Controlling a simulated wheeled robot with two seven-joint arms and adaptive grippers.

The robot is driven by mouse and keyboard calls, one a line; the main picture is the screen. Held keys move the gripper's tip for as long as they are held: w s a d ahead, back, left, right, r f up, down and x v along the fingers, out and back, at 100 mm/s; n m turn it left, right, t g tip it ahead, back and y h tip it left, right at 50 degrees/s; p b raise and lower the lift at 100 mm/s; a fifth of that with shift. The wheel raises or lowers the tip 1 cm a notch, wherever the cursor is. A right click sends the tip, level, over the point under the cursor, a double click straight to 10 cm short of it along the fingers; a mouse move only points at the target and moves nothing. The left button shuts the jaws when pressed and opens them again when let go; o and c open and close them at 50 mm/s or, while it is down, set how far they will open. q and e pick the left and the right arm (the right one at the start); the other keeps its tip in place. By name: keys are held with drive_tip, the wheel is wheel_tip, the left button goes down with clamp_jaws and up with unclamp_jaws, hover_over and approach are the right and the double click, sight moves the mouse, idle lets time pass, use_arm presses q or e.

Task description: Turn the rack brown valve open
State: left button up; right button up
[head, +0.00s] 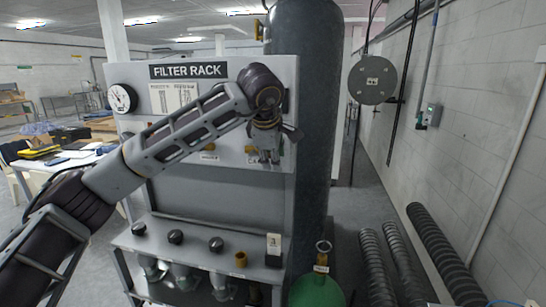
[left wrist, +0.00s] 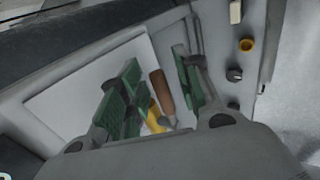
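The rack brown valve handle (left wrist: 162,91) shows in the left wrist view as a brown bar on a yellow valve body (left wrist: 154,116). In the head view my left gripper (head: 268,157) is at the right side of the filter rack's front panel and hides the brown handle. In the left wrist view the green-padded fingers of my left gripper (left wrist: 157,88) are apart, with the brown handle in the gap between them. My right gripper is not in view.
The filter rack (head: 220,190) has a gauge (head: 121,98) at upper left and a lower shelf with black knobs (head: 175,237) and a yellow fitting (head: 240,259). A dark tank (head: 308,60) stands behind it. A green vessel (head: 316,291) and ribbed hoses (head: 435,250) are at right.

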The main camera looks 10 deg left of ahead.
use_arm(q)
drive_tip(key=shift+s+r, duration=0.1)
idle(0.3)
drive_tip(key=v, duration=1.1)
drive_tip(key=shift+s+r, duration=0.15)
drive_tip(key=shift+r, duration=0.15)
drive_tip(key=shift+d, duration=0.1)
